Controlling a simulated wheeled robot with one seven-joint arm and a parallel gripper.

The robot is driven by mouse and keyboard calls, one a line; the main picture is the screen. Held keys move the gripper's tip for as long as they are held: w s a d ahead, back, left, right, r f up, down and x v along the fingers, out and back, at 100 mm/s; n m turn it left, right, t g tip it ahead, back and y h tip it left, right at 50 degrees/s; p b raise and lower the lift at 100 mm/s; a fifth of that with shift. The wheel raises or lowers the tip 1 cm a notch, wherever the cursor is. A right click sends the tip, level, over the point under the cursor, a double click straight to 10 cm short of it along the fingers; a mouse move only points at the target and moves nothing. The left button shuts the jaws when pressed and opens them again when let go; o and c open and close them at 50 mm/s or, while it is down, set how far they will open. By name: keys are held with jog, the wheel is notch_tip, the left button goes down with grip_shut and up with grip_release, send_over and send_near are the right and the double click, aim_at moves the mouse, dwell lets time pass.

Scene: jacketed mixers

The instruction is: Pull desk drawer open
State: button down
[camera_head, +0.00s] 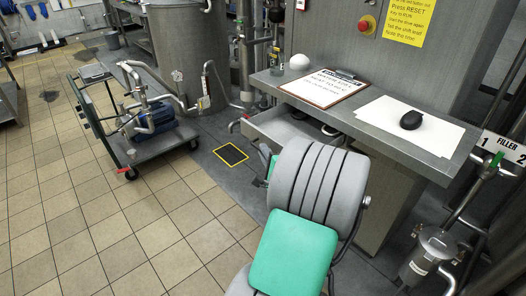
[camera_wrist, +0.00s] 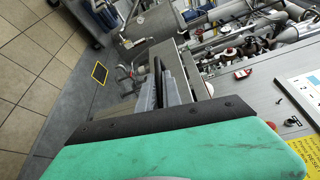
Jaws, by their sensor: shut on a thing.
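The desk (camera_head: 362,128) is grey metal, and its drawer (camera_head: 272,125) stands out from under the top on the left side, pulled open with its inside showing. My arm comes up from the bottom of the head view and covers the right part of the drawer front. My gripper is mostly hidden behind the arm there. In the wrist view my gripper (camera_wrist: 150,95) shows as pale grey fingers beyond the green pad, close against the drawer front. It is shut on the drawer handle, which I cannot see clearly.
A pump cart (camera_head: 150,130) stands on the left. Pipes and a canister (camera_head: 428,255) are at right. Tiled floor is clear at front left.

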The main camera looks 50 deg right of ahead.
jog(key=c, duration=1.5)
grip_release()
jog(key=b+v, duration=0.1)
jog(key=v, duration=0.6)
jog(key=shift+s+a, duration=0.15)
jog(key=shift+s, duration=0.2)
